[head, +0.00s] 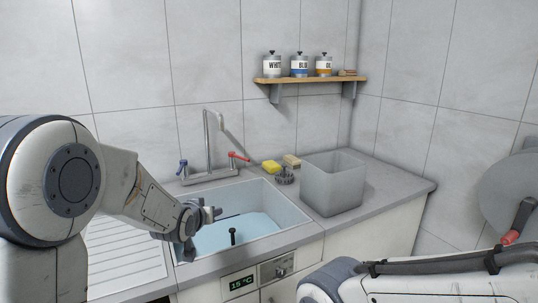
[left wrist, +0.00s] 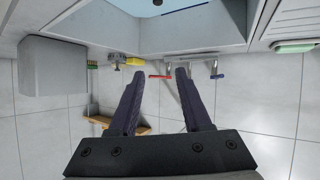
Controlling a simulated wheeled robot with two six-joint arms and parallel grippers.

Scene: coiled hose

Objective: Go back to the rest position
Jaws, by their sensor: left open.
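My left gripper (head: 207,215) is over the left side of the water-filled sink (head: 285,232), with nothing seen between its jaws. In the left wrist view its two dark fingers (left wrist: 159,73) stand apart and empty. My right arm enters at the lower right of the head view; its gripper is out of the picture. A tap (head: 208,145) with a blue lever (head: 182,166) and a red lever (head: 239,157) stands behind the sink. A small dark upright piece (head: 232,236) stands in the water.
A shelf (head: 310,80) with three canisters hangs above. A panel below shows 15 °C (head: 241,284). A grey disc (head: 508,190) is on the right wall.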

